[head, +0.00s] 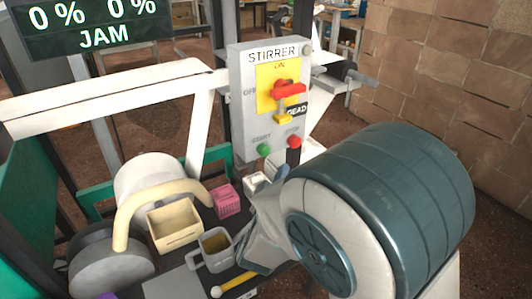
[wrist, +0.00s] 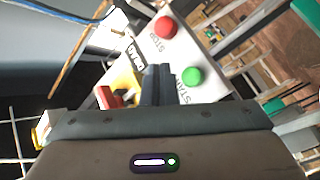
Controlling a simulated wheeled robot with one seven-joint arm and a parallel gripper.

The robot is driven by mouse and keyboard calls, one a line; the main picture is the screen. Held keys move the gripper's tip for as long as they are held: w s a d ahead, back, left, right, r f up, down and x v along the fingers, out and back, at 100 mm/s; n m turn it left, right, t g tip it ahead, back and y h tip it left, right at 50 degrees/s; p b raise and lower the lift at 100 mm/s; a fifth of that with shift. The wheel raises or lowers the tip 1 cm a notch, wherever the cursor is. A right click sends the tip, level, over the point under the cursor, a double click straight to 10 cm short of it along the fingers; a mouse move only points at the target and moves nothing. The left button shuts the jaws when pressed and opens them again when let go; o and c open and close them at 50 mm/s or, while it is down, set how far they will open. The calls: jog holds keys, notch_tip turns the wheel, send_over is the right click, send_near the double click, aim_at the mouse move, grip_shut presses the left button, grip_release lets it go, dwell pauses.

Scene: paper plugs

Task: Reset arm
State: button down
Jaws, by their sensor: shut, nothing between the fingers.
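My gripper (wrist: 158,72) is shut and empty, its dark fingers together in front of the stirrer control box (head: 238,120). In the head view its fingertips (head: 293,155) appear just below the red STOP button (head: 294,140); I cannot tell whether they touch the box. The green START button (head: 263,150) sits left of STOP. Both buttons also show in the wrist view, red (wrist: 166,27) and green (wrist: 192,76). Above them are a red switch handle (head: 290,90) on a yellow plate, a yellow piece (head: 284,117) and a black DEAD tag (head: 298,109). My arm hides the area at lower right.
A display (head: 95,28) reads 0%, 0% and JAM. Below the box are a cream bin (head: 173,238), a pink basket (head: 227,200) and a grey mug-like container (head: 215,262). A white rail (head: 105,93) crosses at left. A brick wall (head: 450,70) stands at right.

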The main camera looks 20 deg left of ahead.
jog(key=w+d+r+m+g+y+p, duration=0.2)
jog(key=d+r+m+g+p, duration=0.2)
jog(key=d+r+g+p, duration=0.55)
jog(key=s+d+r+m+g+h+p, duration=0.1)
jog(key=s+d+r+m+g+p, duration=0.1)
jog(key=s+d, duration=0.4)
jog(key=s+d+r+m+g+h+p, duration=0.1)
jog(key=s+d+r+m+g+p, duration=0.1)
jog(key=s+d+r+p, duration=0.3)
jog(key=s+d+r+m+g+h+p, duration=0.1)
jog(key=s+d+r+m+g+p, duration=0.1)
jog(key=s+d+r+p, duration=0.2)
jog(key=s+d+p, duration=0.1)
jog(key=s+d, duration=0.2)
jog(key=d, duration=0.1)
jog(key=shift+s+d+m+p, duration=0.2)
jog(key=shift+s+m+p, duration=0.15)
jog(key=shift+m+p, duration=0.05)
jog(key=shift+a+g, duration=0.1)
jog(key=shift+g, duration=0.15)
